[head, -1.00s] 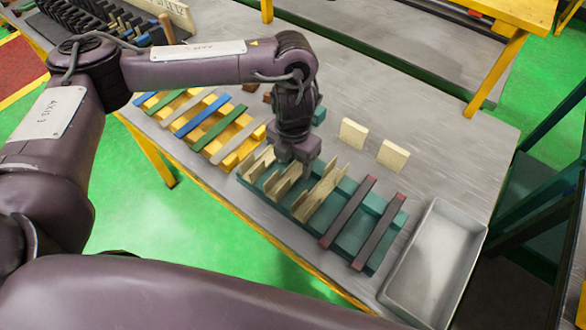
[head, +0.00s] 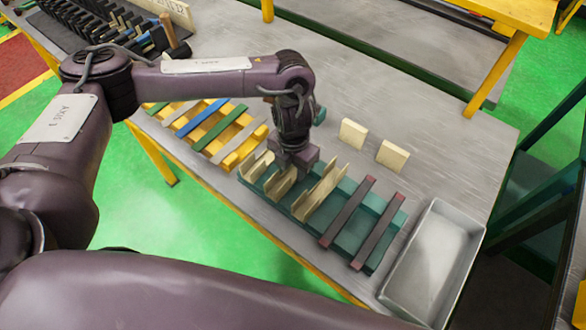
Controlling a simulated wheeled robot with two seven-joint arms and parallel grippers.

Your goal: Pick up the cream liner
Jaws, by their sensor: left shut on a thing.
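Several cream liners stand in the teal rack (head: 345,225): one at its left end (head: 257,166), one beside it (head: 281,182) and a longer one (head: 320,192) near the middle. My left gripper (head: 298,163) points down at the far edge of the rack, over the upper end of the second cream liner. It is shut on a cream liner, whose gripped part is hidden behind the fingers. I cannot tell whether the liner is clear of the rack. My right gripper is not in view.
Two cream blocks (head: 352,133) (head: 392,155) stand behind the rack. Two dark bars with red ends (head: 347,212) lie across its right part. A grey tray (head: 470,222) is at the right. A yellow rack (head: 235,155) with coloured strips is at the left.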

